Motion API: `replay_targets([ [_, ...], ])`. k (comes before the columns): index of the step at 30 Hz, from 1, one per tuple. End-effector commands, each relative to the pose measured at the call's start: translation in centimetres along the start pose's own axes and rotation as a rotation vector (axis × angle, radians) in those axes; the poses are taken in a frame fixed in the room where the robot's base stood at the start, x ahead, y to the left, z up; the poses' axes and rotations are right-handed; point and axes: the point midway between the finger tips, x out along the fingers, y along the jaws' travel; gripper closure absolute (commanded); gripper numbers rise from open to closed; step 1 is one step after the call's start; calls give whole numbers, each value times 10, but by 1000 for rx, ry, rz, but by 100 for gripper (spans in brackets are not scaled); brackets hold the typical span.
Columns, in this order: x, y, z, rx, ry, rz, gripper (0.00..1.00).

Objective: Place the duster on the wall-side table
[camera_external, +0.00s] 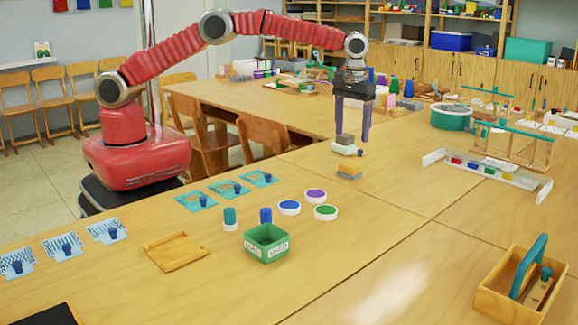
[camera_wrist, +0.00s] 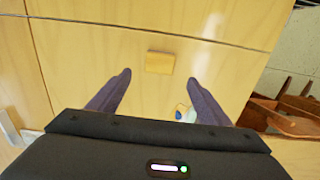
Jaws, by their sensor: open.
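The duster, as I take it, is a small block with a wooden top and a darker underside; it lies flat on the table (camera_external: 395,195) in the external view (camera_external: 349,168). In the wrist view the duster (camera_wrist: 160,62) shows just beyond my fingertips, midway between them. My gripper (camera_external: 352,134) points down, open, and shows no contact with the duster; it is also seen in the wrist view (camera_wrist: 159,76). Which table is the wall-side one is not clear.
A small blue item (camera_wrist: 180,112) lies close to the duster. A long white rack (camera_external: 485,172) and a teal round tub (camera_external: 451,117) stand to the right. A green box (camera_external: 267,243), paint pots and a wooden caddy (camera_external: 520,290) are nearer. Chairs (camera_external: 198,135) stand left.

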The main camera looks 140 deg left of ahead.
Motion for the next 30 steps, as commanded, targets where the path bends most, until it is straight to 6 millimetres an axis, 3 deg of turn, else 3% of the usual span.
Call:
replay_targets([
  [5, -17, 5, 14, 38, 9, 10, 28],
  [8, -37, 10, 31, 85, 19, 22, 28],
  [20, -127, 14, 131, 341, 73, 82, 28],
  [30, -187, -10, 219, 560, 122, 134, 28],
])
